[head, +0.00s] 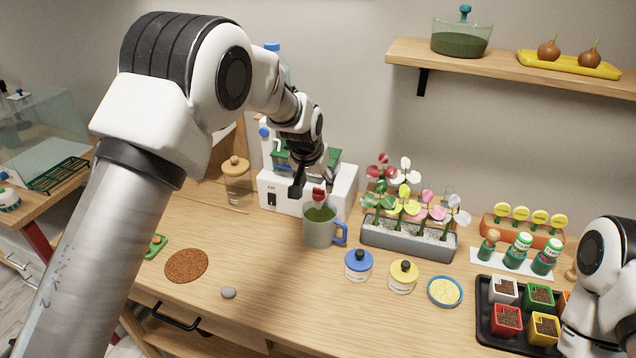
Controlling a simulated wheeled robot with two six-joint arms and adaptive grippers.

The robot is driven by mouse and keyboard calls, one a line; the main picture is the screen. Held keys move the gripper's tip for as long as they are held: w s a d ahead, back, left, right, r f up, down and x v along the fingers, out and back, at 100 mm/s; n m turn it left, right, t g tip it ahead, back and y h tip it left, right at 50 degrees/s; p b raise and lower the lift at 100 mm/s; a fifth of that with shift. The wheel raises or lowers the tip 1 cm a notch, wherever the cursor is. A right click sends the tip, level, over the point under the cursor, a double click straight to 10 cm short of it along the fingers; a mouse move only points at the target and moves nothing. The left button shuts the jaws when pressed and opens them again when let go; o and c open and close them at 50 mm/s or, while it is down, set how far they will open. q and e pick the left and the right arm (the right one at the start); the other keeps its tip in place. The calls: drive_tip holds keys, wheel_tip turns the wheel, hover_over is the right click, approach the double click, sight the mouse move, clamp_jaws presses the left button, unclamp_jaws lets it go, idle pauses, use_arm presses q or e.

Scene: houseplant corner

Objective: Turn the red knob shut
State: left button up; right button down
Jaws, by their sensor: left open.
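The red knob (319,194) is on the front of a white machine (342,187), just above a grey mug with a blue handle (319,232). The mug holds something green. My left gripper (312,186) reaches down in front of the machine, with its fingers open close to the red knob. I cannot tell whether a finger touches the knob. The gripper hides part of the machine's front. My right arm comes in at the right edge, and its gripper is out of the picture.
A grey planter of coloured flowers (408,242) stands right of the mug. A blue-lidded jar (358,265), a yellow-lidded jar (403,276) and a blue-rimmed dish (444,291) lie in front. A black tray (485,324) holds small pots. A cork disc (186,266) lies left.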

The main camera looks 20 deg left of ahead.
sight(318, 190)
use_arm(q)
drive_tip(key=x, duration=0.4)
drive_tip(key=shift+w+f, duration=0.1)
drive_tip(key=shift+w, duration=0.35)
drive_tip(key=shift+s, duration=0.15)
drive_tip(key=shift+s+r, duration=0.2)
drive_tip(key=shift+r, duration=0.1)
drive_tip(key=c, duration=0.4)
clamp_jaws()
use_arm(e)
drive_tip(key=shift+w+r, duration=0.25)
drive_tip(key=shift+r, duration=0.05)
